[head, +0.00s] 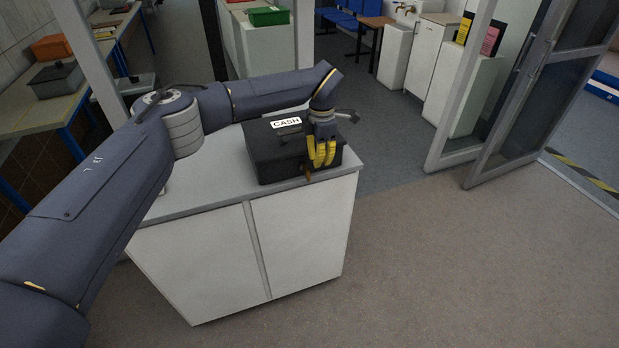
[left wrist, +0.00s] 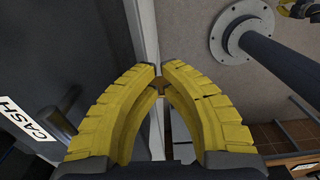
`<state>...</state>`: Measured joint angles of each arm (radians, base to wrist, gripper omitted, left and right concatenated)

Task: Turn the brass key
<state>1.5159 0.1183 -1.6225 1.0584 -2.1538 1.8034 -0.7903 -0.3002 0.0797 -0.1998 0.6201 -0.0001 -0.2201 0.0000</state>
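The black cash box (head: 272,160) with a white CASH label sits on a white cabinet. Its side and label fill the left part of the left wrist view (left wrist: 75,60). My left gripper (head: 310,176) is at the box's front face, its yellow fingers pointing down. In the left wrist view its fingertips (left wrist: 161,76) are nearly together around the small brown brass key (left wrist: 158,86). Most of the key is hidden by the fingers. A yellow and dark part at the top right corner of the left wrist view looks like my right gripper (left wrist: 296,8); its fingers are cut off.
The white cabinet (head: 300,235) has a bare grey top left of the box. Open floor (head: 450,270) lies to its right. A glass door (head: 520,95) stands open at the right. A blue-legged bench (head: 50,105) with boxes is at the left.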

